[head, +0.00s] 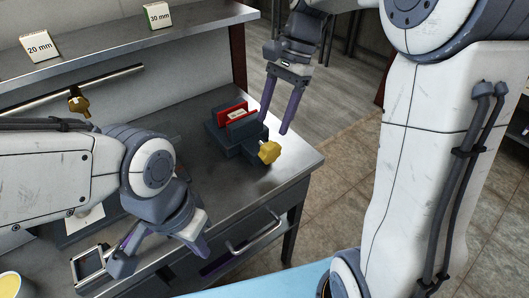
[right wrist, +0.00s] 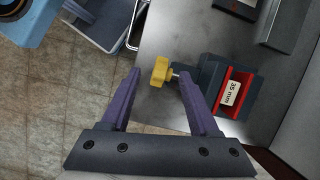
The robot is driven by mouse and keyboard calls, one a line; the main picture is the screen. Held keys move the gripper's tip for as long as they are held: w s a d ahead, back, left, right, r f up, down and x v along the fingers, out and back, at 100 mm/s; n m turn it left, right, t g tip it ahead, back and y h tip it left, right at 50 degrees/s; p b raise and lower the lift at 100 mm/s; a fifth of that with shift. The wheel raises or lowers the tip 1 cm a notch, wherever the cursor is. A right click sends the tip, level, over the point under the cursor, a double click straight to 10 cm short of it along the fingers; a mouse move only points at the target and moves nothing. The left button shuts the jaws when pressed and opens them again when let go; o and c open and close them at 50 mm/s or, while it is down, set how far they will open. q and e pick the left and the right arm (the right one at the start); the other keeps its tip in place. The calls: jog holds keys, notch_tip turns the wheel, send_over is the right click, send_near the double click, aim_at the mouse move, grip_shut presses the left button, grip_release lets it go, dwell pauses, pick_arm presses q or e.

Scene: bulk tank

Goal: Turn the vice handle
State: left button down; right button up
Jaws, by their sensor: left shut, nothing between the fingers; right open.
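The vice (head: 224,136) is dark blue-grey with red jaw faces and stands near the right end of the metal bench. Its yellow handle (head: 269,152) sticks out at the near right side. My right gripper (head: 273,126) is open and empty, with its fingers pointing down near the handle. In the right wrist view the handle (right wrist: 160,70) shows between the two fingertips, with no clear contact, and the vice's label reads 35 mm (right wrist: 232,93). My left gripper (head: 160,262) is shut and empty at the bench's front left, away from the vice.
A shelf (head: 100,62) above the bench carries cards reading 20 mm (head: 39,47) and 30 mm (head: 157,16). A brass-coloured knob (head: 78,102) hangs below a rail. A drawer handle (head: 255,232) sticks out of the bench front. Tiled floor lies open to the right of the bench.

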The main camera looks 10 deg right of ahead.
aim_at(272, 143)
jog(key=f, duration=0.3)
jog(key=f+m+b, duration=0.1)
jog(key=f, duration=0.2)
jog(key=f+m+b, duration=0.1)
jog(key=f, duration=0.3)
jog(key=shift+w+a+y, duration=0.1)
jog(key=shift+a+y, duration=0.2)
jog(key=shift+a, duration=0.1)
pick_arm(q)
notch_tip(272, 143, down, 3)
jog(key=shift+f, duration=0.1)
pick_arm(e)
grip_shut()
